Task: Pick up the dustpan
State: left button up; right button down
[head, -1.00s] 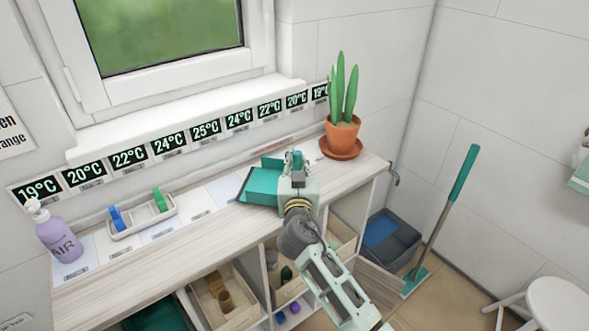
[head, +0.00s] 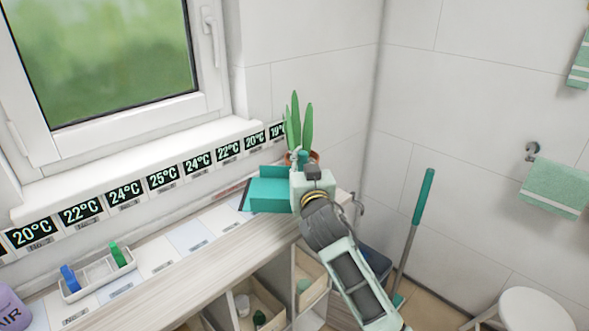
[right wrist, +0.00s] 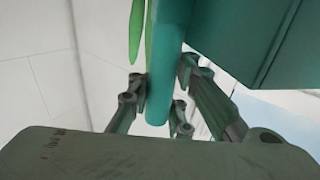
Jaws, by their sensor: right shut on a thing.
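The teal dustpan (head: 268,189) is in the head view at the far end of the shelf top, in front of the potted plant. Its pan points left and looks raised above the surface. My right gripper (head: 303,160) is shut on its handle. In the right wrist view the teal handle (right wrist: 166,70) runs between the fingers of the gripper (right wrist: 160,97), and the dustpan's pan (right wrist: 265,40) fills the upper right. My left gripper is not in view.
A plant (head: 298,125) stands close behind the dustpan. A white tray (head: 98,275) with blue and green items and a purple bottle (head: 12,312) stand on the shelf top (head: 190,270). A long-handled tool (head: 415,225) leans at right, near a white stool (head: 530,310).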

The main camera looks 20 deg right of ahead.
jog(key=c, duration=0.5)
grip_release()
